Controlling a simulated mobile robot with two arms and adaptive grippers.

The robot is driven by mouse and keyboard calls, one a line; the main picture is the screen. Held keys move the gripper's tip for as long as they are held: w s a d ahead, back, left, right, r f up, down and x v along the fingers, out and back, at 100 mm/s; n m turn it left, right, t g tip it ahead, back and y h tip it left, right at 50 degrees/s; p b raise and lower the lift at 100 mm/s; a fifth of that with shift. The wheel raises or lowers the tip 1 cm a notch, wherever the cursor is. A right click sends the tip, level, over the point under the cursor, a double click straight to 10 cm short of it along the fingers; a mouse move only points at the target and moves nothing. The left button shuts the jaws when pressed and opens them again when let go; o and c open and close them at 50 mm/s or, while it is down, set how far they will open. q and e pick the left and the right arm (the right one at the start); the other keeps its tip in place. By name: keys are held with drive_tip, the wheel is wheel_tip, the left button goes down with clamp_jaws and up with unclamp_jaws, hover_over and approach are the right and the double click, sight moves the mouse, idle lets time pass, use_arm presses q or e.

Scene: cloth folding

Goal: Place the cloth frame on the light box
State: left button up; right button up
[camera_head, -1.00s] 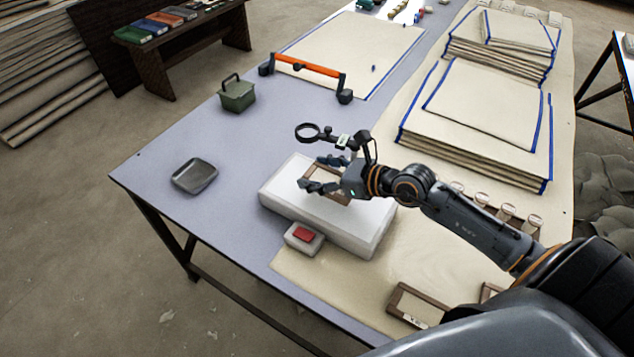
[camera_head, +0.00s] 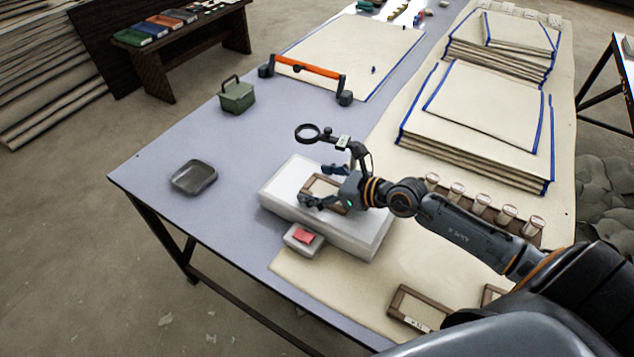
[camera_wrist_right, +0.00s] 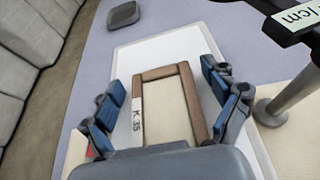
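The cloth frame (camera_head: 313,186), a wooden rectangle around pale cloth with a "K 35" label, lies on the white light box (camera_head: 287,178). In the right wrist view the frame (camera_wrist_right: 163,73) appears flat, inside the outline of the light box (camera_wrist_right: 190,38). My right gripper (camera_head: 321,184) is open over the light box, one finger on each side of the frame. The wrist view shows small gaps between the blue finger pads and the frame's sides. The frame's near end is hidden by the gripper body. My left gripper is not in view.
A small box with a red button (camera_head: 304,237) sits against the light box's front. A grey tray (camera_head: 194,177), a green container (camera_head: 237,95) and an orange-handled bar (camera_head: 307,67) stand beyond. Other wooden frames (camera_head: 418,308) lie near my body. A ring magnifier (camera_head: 308,133) is above the gripper.

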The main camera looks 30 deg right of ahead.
drive_tip(key=shift+r, duration=0.1)
drive_tip(key=shift+r, duration=0.2)
drive_tip(key=shift+s+d, duration=0.25)
drive_tip(key=shift+s, duration=0.1)
drive_tip(key=v, duration=0.8)
drive_tip(key=shift+s+d, duration=0.1)
drive_tip(key=shift+s, duration=0.3)
drive_tip(key=shift+r+b+v, duration=0.25)
drive_tip(key=shift+b+v, duration=0.05)
drive_tip(key=shift+v, duration=0.9)
